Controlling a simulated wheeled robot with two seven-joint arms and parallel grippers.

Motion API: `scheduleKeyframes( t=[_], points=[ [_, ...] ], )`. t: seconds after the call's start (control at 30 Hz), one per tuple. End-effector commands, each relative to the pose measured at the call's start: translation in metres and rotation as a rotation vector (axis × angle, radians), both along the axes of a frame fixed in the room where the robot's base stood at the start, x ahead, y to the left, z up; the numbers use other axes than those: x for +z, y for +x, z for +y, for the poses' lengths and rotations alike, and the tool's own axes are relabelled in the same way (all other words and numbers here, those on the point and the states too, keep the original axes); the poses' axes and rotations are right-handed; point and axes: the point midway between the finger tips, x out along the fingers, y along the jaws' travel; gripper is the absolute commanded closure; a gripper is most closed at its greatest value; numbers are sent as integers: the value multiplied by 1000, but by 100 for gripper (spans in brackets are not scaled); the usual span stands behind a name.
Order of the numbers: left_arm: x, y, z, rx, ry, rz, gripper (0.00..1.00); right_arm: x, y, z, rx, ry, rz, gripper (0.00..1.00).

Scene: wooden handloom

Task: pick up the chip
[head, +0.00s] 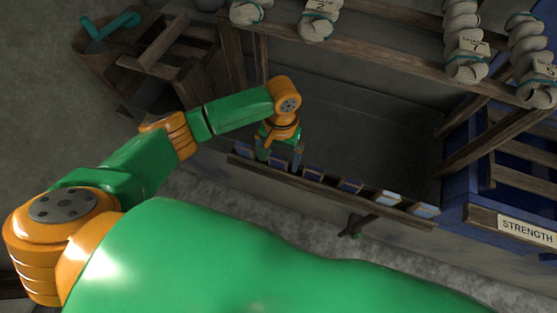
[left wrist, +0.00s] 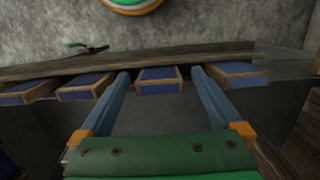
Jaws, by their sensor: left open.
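Several blue chips with wooden edges sit in a row along a narrow wooden rail (head: 330,190). My left gripper (head: 280,160) hangs over the left part of this row, with its two fingers apart. In the left wrist view one blue chip (left wrist: 159,80) lies between the open fingertips of the gripper (left wrist: 160,74), with a gap on each side. Other chips lie to the left (left wrist: 85,87) and to the right (left wrist: 235,73) of the fingers. Whether the fingertips are level with the chip is hard to tell. My right gripper is not in view.
At the right stands a blue wooden frame with a sign reading STRENGTH (head: 527,232). Thick rope coils (head: 464,40) hang on a beam above the rail. A wooden structure (head: 170,50) stands at upper left. A dark handle-like piece (head: 355,224) lies below the rail.

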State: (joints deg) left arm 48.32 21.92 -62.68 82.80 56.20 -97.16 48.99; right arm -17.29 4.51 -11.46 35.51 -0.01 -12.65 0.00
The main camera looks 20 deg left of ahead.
Motion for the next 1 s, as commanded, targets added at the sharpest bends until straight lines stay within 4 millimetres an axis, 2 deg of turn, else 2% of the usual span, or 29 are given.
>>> scheduleKeyframes(
  t=[0.1, 0.4, 0.43, 0.63, 0.73, 0.87, 1.0],
  points=[
    [1, 0, 0, 0, 0, 0, 3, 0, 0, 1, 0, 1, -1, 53],
    [1, 0, 0, -1, -1, 0, 84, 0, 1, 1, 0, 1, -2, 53],
    [1, 0, 0, 0, -1, 0, 88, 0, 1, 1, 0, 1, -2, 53],
    [1, 0, 0, -1, -1, -1, 89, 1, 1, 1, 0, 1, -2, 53],
    [8, 1, -1, -1, -3, -2, 89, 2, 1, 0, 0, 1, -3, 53],
    [33, 1, -1, -1, -5, -3, 89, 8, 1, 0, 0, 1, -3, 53],
    [68, -6, -29, -7, -8, -4, 89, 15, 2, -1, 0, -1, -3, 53]
  ],
)
